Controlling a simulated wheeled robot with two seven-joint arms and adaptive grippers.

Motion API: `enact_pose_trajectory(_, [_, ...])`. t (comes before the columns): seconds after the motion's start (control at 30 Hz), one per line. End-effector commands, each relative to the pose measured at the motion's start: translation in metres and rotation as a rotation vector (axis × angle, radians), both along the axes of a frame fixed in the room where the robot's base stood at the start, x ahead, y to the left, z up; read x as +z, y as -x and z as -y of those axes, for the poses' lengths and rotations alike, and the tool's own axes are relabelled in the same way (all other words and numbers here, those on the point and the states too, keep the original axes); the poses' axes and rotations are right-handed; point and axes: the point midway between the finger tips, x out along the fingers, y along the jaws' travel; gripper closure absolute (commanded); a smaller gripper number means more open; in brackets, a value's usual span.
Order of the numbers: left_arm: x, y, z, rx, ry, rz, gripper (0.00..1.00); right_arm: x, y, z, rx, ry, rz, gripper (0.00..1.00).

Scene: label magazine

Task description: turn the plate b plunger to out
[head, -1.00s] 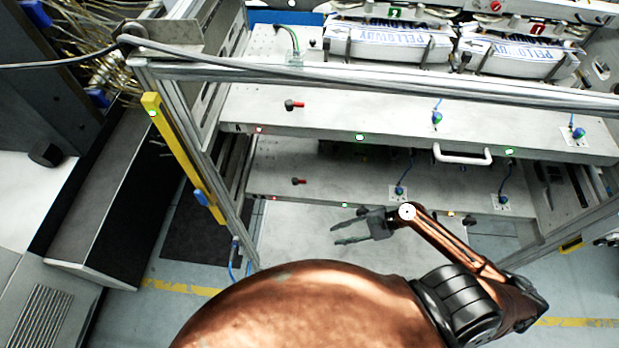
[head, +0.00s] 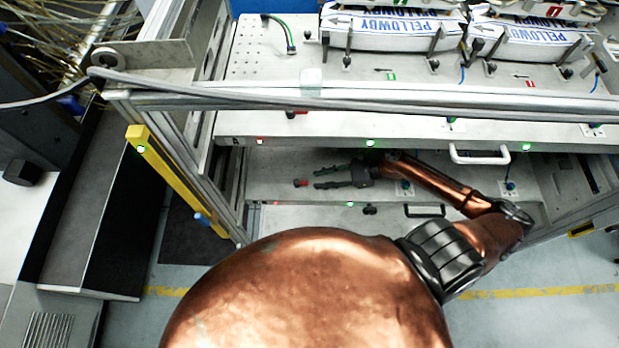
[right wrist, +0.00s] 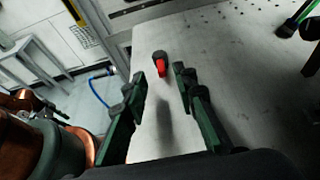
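A small plunger with a red body and a dark knob (head: 301,183) lies on the left part of the lower plate (head: 270,175). No readable letter shows which plate is b. My right gripper (head: 318,178) is over this lower plate, under the upper one, with its fingers pointing left at the plunger. In the right wrist view the gripper (right wrist: 159,80) is open and empty. The red plunger (right wrist: 162,68) shows ahead, between the lines of the fingertips and apart from both. My left gripper is not in view.
A blue-tipped fitting (head: 510,185) and a handle (head: 425,212) are near my arm. Magazine stacks (head: 390,32) stand on top. The lower plate around the plunger is clear.

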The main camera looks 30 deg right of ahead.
Motion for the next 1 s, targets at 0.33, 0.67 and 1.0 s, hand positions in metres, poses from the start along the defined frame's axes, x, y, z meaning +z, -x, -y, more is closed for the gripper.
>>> enact_pose_trajectory(0.33, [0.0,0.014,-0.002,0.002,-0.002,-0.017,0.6,-0.017,-0.018,-0.031,-0.003,0.001,0.0,0.74])
enact_pose_trajectory(0.67, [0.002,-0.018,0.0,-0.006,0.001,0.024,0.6,-0.018,-0.021,-0.035,-0.001,0.002,0.001,0.75])
enact_pose_trajectory(1.0, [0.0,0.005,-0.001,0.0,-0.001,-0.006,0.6,-0.018,-0.021,-0.035,0.0,0.001,0.0,0.98])
